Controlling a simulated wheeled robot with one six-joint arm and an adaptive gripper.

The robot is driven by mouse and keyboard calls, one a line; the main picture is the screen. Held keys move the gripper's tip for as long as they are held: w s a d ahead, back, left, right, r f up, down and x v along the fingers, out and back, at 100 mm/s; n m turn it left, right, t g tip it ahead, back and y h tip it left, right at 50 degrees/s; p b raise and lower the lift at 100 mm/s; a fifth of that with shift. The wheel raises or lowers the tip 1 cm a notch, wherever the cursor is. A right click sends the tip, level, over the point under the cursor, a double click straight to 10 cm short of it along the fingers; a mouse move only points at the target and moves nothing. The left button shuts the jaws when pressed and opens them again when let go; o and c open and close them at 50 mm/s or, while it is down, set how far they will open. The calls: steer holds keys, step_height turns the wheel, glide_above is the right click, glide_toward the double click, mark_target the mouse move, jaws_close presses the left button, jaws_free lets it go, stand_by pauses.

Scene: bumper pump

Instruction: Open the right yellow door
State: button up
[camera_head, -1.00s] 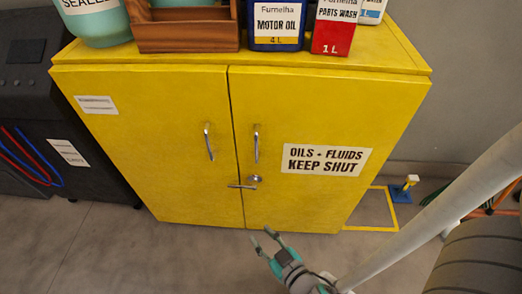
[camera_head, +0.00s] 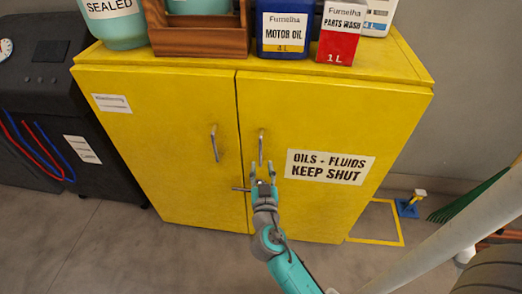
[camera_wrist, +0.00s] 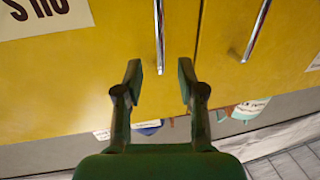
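The yellow cabinet has a right door (camera_head: 330,125) and a left door (camera_head: 160,140), both closed. The right door carries a vertical metal handle (camera_head: 261,146) and a white "OILS - FLUIDS KEEP SHUT" sign (camera_head: 330,167). My gripper (camera_head: 262,172) is open and empty in front of the right door, at the lower part of its handle. In the wrist view, which looks upside down, the handle (camera_wrist: 159,35) lines up with the gap between my open fingers (camera_wrist: 160,82). I cannot tell how far the fingers are from it. A small horizontal latch bar (camera_head: 240,189) sits left of my gripper; the lock beside it is hidden.
Bottles, including motor oil (camera_head: 285,28) and parts wash (camera_head: 341,30), and a wooden caddy (camera_head: 197,40) stand on the cabinet top. A black machine (camera_head: 50,110) stands left. A blue-based post (camera_head: 408,205) stands right. Floor in front is open.

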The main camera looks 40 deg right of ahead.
mark_target(260, 151)
steer(key=x, duration=0.8)
steer(key=shift+w+d, duration=0.1)
steer(key=shift+w, duration=0.05)
jaws_close()
